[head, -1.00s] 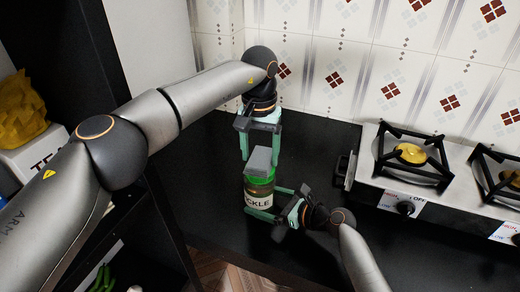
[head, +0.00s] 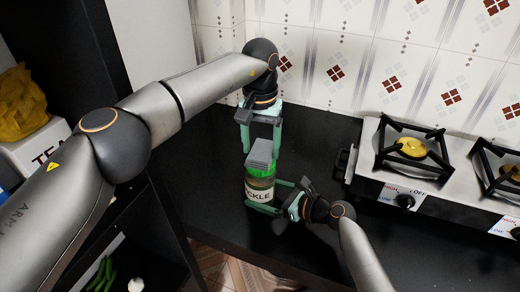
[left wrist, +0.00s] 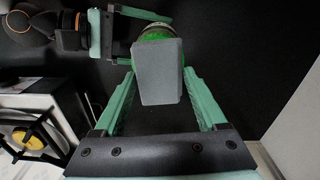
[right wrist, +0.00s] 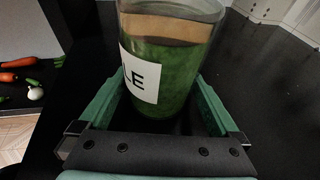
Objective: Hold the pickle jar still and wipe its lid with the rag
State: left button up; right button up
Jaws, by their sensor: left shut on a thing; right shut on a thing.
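The pickle jar (head: 259,190) stands upright on the dark counter, with a green lid (head: 262,172) and a white label. My right gripper (head: 268,197) is shut on the jar's side from the right. In the right wrist view the jar (right wrist: 165,75) sits between its fingers. The grey rag (head: 260,153), a flat block shape, lies over the lid and hides much of it. My left gripper (head: 261,143) is shut on the rag from above and behind. The left wrist view shows the rag (left wrist: 158,72) between its fingers, with green lid edge showing beyond it.
A stove (head: 362,180) with burners and knobs stands on the right of the counter. A tiled wall (head: 330,60) closes the back. Dark shelving on the left holds a white box (head: 38,150) and a yellow bag (head: 20,105). Counter around the jar is clear.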

pick_arm(q)
jog(key=shift+w+a+f, duration=0.1)
jog(key=shift+w+f, duration=0.2)
jog(key=shift+f, duration=0.05)
jog(key=shift+r, duration=0.1)
jog(key=shift+r, duration=3.05)
pick_arm(e)
jog(key=shift+f, duration=0.1)
jog(key=o, duration=0.5)
jog(key=v, duration=1.2)
